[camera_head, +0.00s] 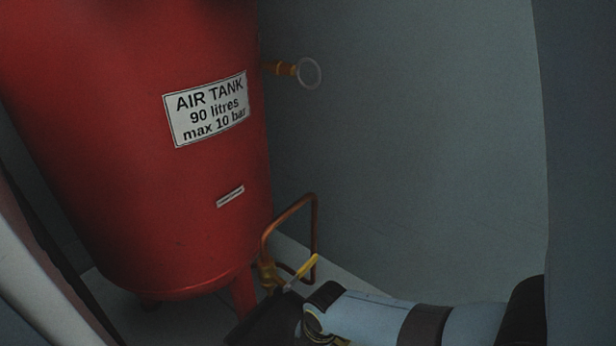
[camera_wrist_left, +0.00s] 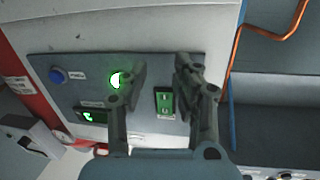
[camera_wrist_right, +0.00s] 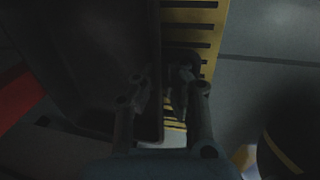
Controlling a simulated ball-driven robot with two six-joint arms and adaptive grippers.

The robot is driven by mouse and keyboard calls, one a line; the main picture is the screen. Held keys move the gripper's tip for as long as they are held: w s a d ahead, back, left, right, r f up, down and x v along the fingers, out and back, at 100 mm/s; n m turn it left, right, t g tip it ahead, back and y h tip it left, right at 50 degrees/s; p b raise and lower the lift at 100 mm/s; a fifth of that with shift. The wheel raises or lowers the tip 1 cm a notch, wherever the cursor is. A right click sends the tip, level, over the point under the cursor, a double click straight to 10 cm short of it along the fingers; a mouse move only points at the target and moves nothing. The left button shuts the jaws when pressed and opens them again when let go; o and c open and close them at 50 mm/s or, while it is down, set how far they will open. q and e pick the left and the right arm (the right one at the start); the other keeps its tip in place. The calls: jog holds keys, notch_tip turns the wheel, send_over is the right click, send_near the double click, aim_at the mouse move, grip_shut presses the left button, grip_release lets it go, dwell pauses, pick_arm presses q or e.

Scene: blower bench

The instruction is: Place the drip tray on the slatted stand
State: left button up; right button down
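In the right wrist view, a dark, deep-walled drip tray (camera_wrist_right: 95,60) fills the left side. Beside it, partly covered, is a yellow slatted stand (camera_wrist_right: 208,35). My right gripper (camera_wrist_right: 162,88) has one finger over the tray's inside and the other outside its right wall. The wall lies between the fingers; the dim light hides whether they press on it. Whether the tray rests on the stand is unclear. In the left wrist view, my left gripper (camera_wrist_left: 160,70) is open and empty before a control panel. In the head view, neither gripper is clearly visible.
A red air tank (camera_head: 150,190) stands left in the head view, with a copper pipe (camera_head: 315,225) and a yellow-handled valve (camera_head: 303,270) low beside it. The control panel (camera_wrist_left: 65,95) has a lit green button (camera_wrist_left: 116,80), a blue button (camera_wrist_left: 57,76) and a green switch (camera_wrist_left: 164,101).

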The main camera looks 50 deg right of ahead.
jog(key=shift+f+b, duration=0.35)
jog(key=shift+f, duration=0.1)
jog(key=c, duration=1.4)
grip_release()
jog(key=v, duration=1.2)
